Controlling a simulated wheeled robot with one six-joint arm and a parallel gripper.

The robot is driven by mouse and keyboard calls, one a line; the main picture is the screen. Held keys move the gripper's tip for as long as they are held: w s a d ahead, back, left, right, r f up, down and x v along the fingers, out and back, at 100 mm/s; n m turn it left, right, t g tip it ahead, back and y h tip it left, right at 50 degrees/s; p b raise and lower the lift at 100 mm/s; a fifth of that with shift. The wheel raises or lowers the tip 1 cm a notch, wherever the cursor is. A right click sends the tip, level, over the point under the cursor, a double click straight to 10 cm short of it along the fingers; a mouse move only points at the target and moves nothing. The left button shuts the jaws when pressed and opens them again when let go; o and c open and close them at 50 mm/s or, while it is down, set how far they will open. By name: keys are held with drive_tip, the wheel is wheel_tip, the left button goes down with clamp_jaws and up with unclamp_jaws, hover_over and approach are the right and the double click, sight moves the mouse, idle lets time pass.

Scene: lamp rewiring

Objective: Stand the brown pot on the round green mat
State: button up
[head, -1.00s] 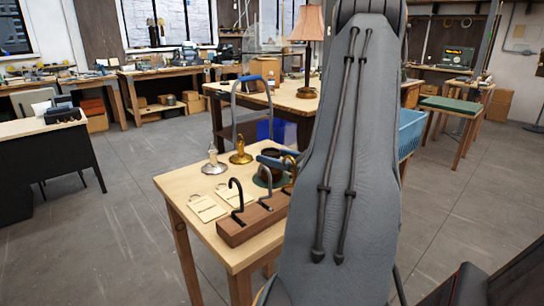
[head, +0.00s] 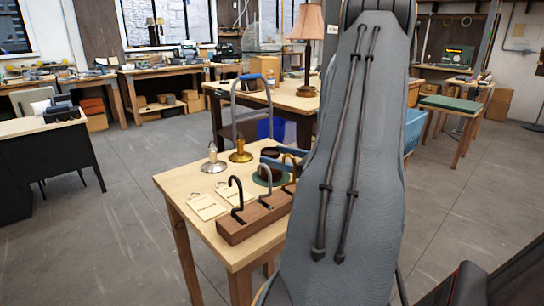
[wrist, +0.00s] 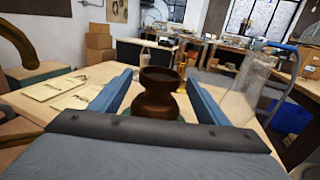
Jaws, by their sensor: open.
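The brown pot (wrist: 158,92) stands upright in the middle of the wrist view. It appears to stand on the round green mat (wrist: 126,112), of which only slivers show around its base. My gripper (wrist: 160,76) is open, with one blue finger on each side of the pot. Gaps show between the fingers and the pot. My arm hides part of the table in the head view.
A wooden block with black hooks (head: 245,227) stands at the table's front edge. Two cards (head: 206,207) lie left of it. A silver stand (head: 214,162) and a brass stand (head: 240,153) are behind. A blue-handled frame (head: 252,100) stands beyond the table.

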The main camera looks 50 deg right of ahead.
drive_tip(key=b+v, duration=0.1)
drive_tip(key=v, duration=0.9)
